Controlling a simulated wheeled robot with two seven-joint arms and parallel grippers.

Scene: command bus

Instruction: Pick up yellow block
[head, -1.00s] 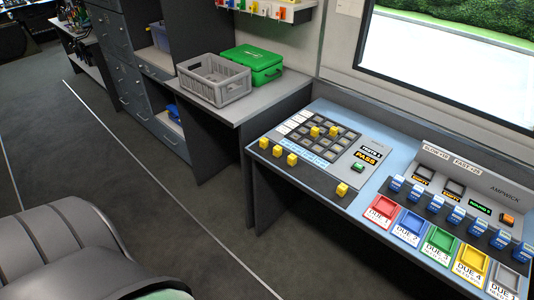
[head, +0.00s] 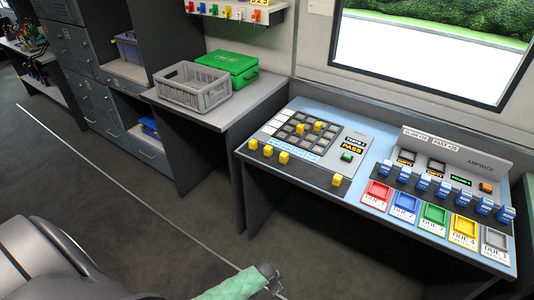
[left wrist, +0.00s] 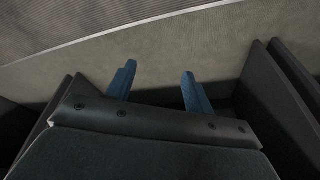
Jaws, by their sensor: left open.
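Several yellow blocks lie on the sloping console: three in a row along its front left edge, the middle one (head: 268,151) between two others (head: 253,144) (head: 284,158). Another yellow block (head: 336,180) sits alone at the front edge further right. Two more (head: 300,128) (head: 317,126) sit in the dark grid. In the left wrist view my left gripper (left wrist: 159,68) has its blue fingers apart, with nothing between them. No block shows in that view. My right gripper is out of view.
The console (head: 238,152) carries coloured trays, including a red one (head: 377,193), and a row of blue-and-white pieces (head: 424,182). A grey crate (head: 194,88) and green case (head: 229,66) stand on the left counter. The floor between is clear.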

